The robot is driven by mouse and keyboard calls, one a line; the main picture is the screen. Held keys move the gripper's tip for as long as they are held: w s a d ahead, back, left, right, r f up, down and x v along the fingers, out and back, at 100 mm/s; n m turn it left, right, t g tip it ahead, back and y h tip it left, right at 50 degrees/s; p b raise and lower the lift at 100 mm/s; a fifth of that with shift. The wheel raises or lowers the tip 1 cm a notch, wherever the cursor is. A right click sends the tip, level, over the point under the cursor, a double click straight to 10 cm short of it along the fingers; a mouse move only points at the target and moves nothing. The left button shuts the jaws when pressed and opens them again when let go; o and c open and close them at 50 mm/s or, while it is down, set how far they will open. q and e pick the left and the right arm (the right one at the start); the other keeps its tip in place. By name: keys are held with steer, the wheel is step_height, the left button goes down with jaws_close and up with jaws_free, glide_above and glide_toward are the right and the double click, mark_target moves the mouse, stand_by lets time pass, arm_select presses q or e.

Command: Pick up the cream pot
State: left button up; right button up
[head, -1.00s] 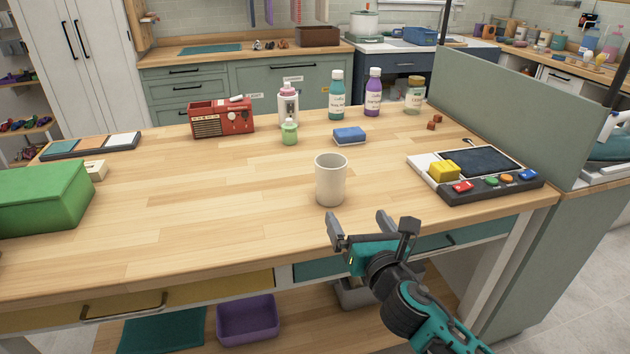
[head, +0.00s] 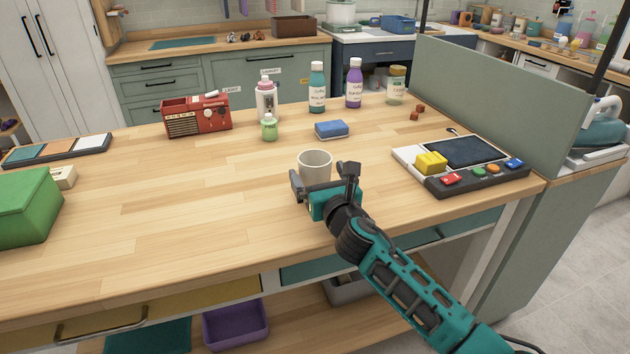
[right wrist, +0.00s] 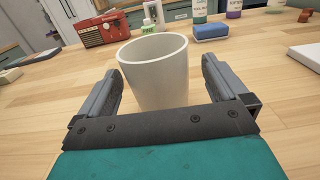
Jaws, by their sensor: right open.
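The cream pot (head: 314,163) stands upright on the wooden table, near its front edge. In the head view its lower part is hidden behind my right gripper (head: 322,182). In the right wrist view the pot (right wrist: 156,68) stands at and just beyond the open fingers of the right gripper (right wrist: 163,85), one finger to each side. A gap shows between the pot and each finger, so nothing is held. My left gripper is not in view.
A blue sponge (head: 331,129) and a small green bottle (head: 269,127) stand behind the pot. A device with coloured buttons (head: 476,180) lies to the right. A red radio (head: 196,114) and green box (head: 24,205) are to the left. Bare tabletop lies left of the pot.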

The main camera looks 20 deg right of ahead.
mark_target(310, 156)
steer(key=w, duration=0.4)
steer(key=shift+a+r, duration=0.15)
steer(key=shift+r, duration=0.1)
steer(key=c, duration=1.1)
steer(key=shift+r, duration=0.1)
steer(key=shift+r, duration=0.5)
step_height(310, 156, up, 19)
steer(key=p, duration=0.2)
